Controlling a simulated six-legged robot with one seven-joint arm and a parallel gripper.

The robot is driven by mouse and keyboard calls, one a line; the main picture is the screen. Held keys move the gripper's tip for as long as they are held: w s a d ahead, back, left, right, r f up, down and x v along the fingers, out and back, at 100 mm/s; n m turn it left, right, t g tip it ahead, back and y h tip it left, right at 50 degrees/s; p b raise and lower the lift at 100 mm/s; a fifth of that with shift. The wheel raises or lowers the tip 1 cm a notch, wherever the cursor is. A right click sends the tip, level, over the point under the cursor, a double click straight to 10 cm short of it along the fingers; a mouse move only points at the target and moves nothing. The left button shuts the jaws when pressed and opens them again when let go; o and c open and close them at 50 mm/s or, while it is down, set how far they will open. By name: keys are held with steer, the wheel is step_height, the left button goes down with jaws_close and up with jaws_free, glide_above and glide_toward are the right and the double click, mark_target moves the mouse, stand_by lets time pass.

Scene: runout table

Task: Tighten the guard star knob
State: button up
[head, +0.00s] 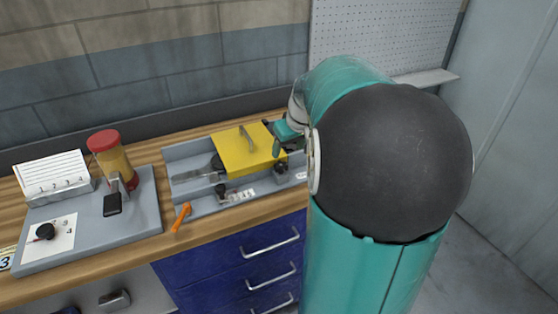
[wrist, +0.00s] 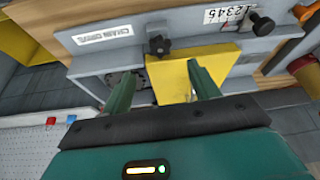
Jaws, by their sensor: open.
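The guard is a yellow cover (head: 246,158) with a grey handle on the grey fixture; it also shows in the wrist view (wrist: 177,80). A black star knob (head: 281,168) sits at the guard's front right corner. In the wrist view the star knob (wrist: 158,45) is on the grey front rail, between a printed label and the numbered strip. In the head view my gripper (head: 281,140) is over the guard's right end, partly hidden by my arm. The fingers appear apart from the knob.
A black plunger knob (head: 222,190) and an orange lever (head: 181,216) are left of the star knob. Blue drawers (head: 235,262) are below; a wall stands behind.

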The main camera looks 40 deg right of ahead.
mark_target(281, 165)
steer(key=x, duration=0.8)
steer(key=shift+d+f, duration=0.1)
steer(key=shift+f, duration=0.25)
steer(key=shift+w, duration=0.1)
steer(key=c, duration=1)
